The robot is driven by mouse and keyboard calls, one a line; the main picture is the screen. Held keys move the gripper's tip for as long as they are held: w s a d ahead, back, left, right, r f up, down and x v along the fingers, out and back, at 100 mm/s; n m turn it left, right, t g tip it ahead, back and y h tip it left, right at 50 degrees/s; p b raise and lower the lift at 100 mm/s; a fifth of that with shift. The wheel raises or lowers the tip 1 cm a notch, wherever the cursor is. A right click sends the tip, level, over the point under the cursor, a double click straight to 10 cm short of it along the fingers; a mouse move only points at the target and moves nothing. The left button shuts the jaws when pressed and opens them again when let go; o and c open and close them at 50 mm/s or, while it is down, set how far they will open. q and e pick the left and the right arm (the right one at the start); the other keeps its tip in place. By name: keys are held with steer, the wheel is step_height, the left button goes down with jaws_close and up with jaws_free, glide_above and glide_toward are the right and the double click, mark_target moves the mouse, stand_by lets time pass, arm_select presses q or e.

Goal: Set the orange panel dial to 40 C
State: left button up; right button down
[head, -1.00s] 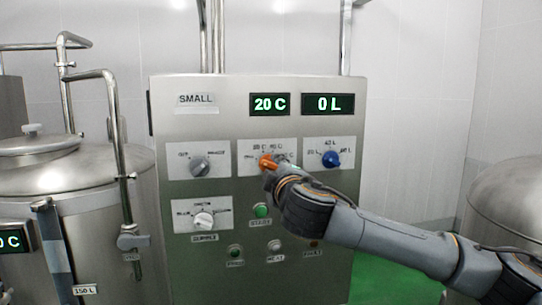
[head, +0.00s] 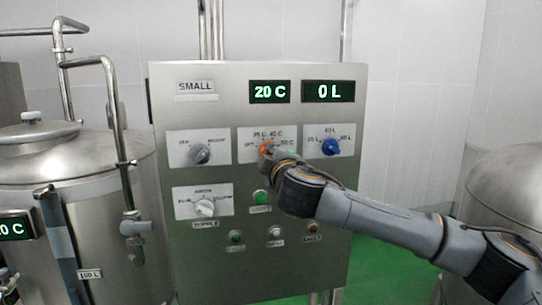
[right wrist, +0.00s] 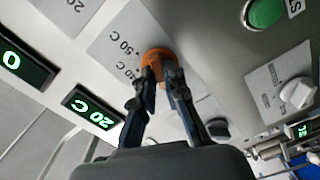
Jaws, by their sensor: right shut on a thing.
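The orange dial (head: 266,148) sits on a light label plate in the upper middle of the steel panel (head: 300,240). The plate has temperature marks around the dial, including one that reads 40 C. The display (head: 269,92) above reads 20 C. My right gripper (head: 273,153) reaches the dial from the lower right, and its arm hides part of the panel. In the right wrist view my right gripper (right wrist: 163,75) has its two fingers shut on the orange dial (right wrist: 157,56). The dial's exact pointing direction is hard to tell. My left gripper is not in view.
A blue dial (head: 330,147) is close to the right of the orange one, and a grey dial (head: 200,154) is to the left. A white dial (head: 205,207) and a green button (head: 260,197) are below. Steel tanks stand at left (head: 80,165) and right (head: 510,190).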

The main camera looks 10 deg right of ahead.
steer(key=m+b, duration=1.1)
steer(key=m, duration=0.1)
steer(key=shift+f+m, duration=0.15)
steer(key=shift+m, duration=0.25)
steer(key=m+b, duration=0.1)
steer(key=m, duration=0.3)
steer(key=shift+d+m, duration=0.1)
steer(key=shift+m, duration=0.3)
steer(key=shift+r, duration=0.2)
steer(key=c, duration=1.4)
jaws_free()
